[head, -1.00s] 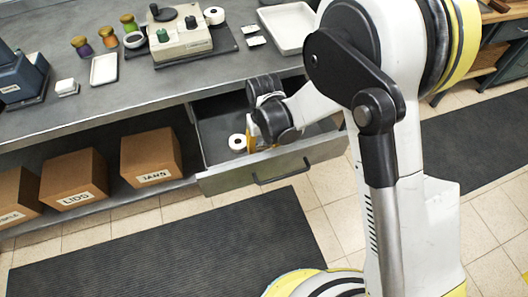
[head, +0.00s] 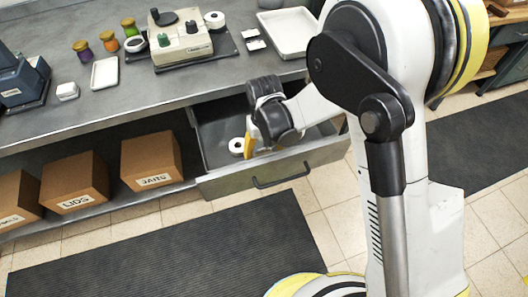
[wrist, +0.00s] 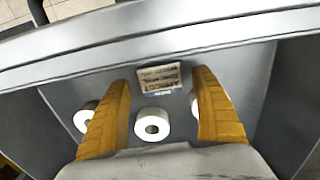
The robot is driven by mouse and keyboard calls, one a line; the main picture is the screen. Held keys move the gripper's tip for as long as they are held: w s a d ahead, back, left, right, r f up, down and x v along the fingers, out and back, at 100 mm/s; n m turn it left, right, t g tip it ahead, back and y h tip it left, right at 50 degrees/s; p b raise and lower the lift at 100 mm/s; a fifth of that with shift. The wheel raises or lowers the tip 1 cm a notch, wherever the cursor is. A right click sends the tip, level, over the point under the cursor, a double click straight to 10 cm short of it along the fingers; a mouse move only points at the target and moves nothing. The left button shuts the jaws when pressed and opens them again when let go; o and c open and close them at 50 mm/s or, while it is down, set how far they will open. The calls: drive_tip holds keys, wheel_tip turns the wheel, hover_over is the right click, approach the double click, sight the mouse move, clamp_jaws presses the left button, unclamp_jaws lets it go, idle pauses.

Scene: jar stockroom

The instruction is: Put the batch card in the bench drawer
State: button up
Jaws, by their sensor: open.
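The batch card (wrist: 160,78), a small pale card with dark print reading "APRICOT", lies inside the bench drawer in the wrist view. The drawer (head: 222,185) is pulled open below the bench top. My gripper (wrist: 161,82) is open, its two yellow fingers reaching down into the drawer, one on either side of the card with gaps between. In the head view my gripper (head: 252,137) is over the drawer's opening, and the card cannot be seen there. Whether the card lies flat on the drawer floor is hard to tell.
White rolls lie in the drawer, one (wrist: 152,124) close to the card and one (wrist: 84,117) by the left finger. The bench top (head: 150,92) holds jars, a labelling machine (head: 180,42) and trays. Cardboard boxes (head: 150,160) stand on the shelf left of the drawer.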

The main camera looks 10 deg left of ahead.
wheel_tip(320, 180, up, 10)
drive_tip(key=p, duration=0.4)
drive_tip(key=s+d+r+m+t+y, duration=0.1)
drive_tip(key=d+r+m+t, duration=0.2)
drive_tip(key=d+r, duration=1.2)
drive_tip(key=s+d+r+m+t, duration=0.1)
drive_tip(key=s+d+r+t, duration=0.1)
drive_tip(key=s+d, duration=0.3)
drive_tip(key=s+d+r+m+t+h, duration=0.1)
drive_tip(key=s+d, duration=0.4)
drive_tip(key=d, duration=0.5)
drive_tip(key=shift+r+m+t, duration=0.6)
drive_tip(key=shift+r+m, duration=0.1)
drive_tip(key=shift+r, duration=0.1)
